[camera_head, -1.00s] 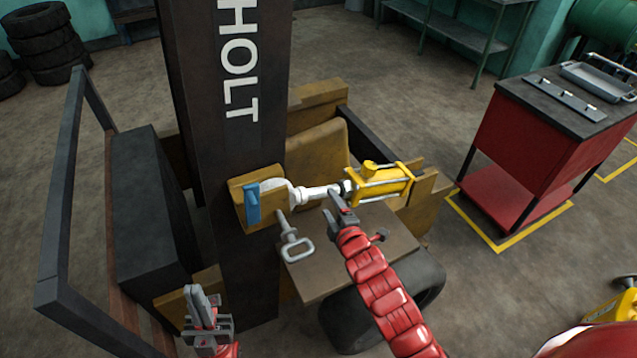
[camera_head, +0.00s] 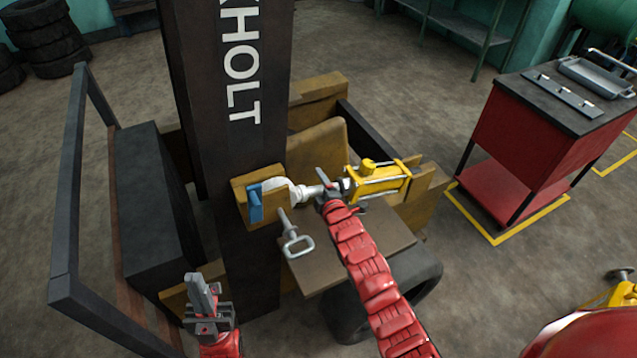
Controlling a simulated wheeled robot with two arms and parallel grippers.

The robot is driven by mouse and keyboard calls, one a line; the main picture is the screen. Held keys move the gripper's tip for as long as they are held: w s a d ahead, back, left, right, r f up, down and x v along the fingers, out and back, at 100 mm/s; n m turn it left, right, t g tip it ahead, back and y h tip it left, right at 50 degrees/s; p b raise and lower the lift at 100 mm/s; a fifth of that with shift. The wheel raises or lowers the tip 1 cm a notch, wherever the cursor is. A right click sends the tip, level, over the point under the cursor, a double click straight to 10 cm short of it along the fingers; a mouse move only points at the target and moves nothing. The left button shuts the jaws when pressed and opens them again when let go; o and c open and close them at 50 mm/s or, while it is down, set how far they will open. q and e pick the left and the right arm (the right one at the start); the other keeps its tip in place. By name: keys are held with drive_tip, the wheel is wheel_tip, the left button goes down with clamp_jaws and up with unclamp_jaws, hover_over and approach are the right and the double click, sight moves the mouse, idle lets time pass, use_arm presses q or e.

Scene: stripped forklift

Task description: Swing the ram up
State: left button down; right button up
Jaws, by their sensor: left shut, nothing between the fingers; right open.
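The ram has a yellow cylinder (camera_head: 380,181) and a silver rod (camera_head: 309,191). It lies roughly level from the forklift's right side to the mast (camera_head: 225,150). Its white curved rod end (camera_head: 277,187) sits by a yellow bracket with a blue piece (camera_head: 255,203). A grey pin with a loop handle (camera_head: 296,240) leans just below the rod. My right gripper (camera_head: 326,183) is open at the rod, close to the cylinder's front end; whether the rod lies between its fingers is hard to tell. My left gripper (camera_head: 200,290) is shut and empty, low in front of the mast.
A brown plate (camera_head: 325,270) lies under the ram, above a black wheel (camera_head: 345,318). A dark frame (camera_head: 68,200) stands at the left. A red cart (camera_head: 535,145) with a tray on top stands at the right. Open floor lies between cart and forklift.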

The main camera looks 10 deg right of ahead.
clamp_jaws()
idle(0.3)
idle(1.1)
